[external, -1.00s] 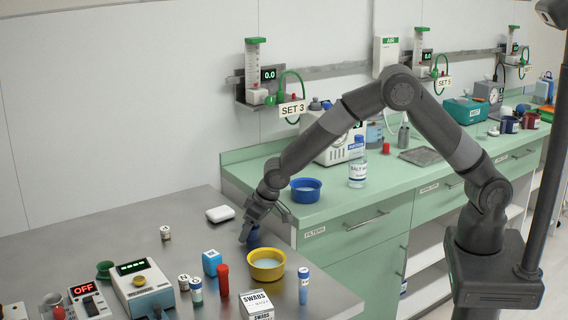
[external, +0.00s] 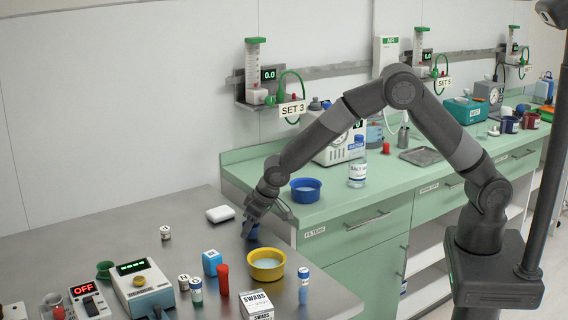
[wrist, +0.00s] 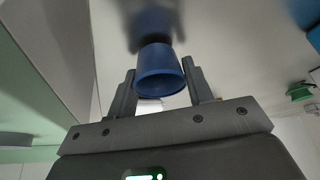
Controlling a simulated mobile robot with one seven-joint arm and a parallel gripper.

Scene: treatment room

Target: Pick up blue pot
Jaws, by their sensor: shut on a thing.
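The blue pot (external: 252,231) is a small dark-blue cup at the right part of the steel table. My gripper (external: 249,224) reaches down to it from above and is shut on it. In the wrist view the blue pot (wrist: 160,72) sits between the two fingers of my gripper (wrist: 159,76), its round open rim facing the camera. Its reflection shows in the steel beyond it. I cannot tell whether its base is clear of the table. In the external view the fingers partly hide the pot.
A yellow bowl (external: 266,270) stands close in front of the pot, with a blue box (external: 211,262) and a red tube (external: 223,280) to its left. A white case (external: 220,214) lies behind left. A larger blue bowl (external: 306,183) stands on the green counter (external: 333,207).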

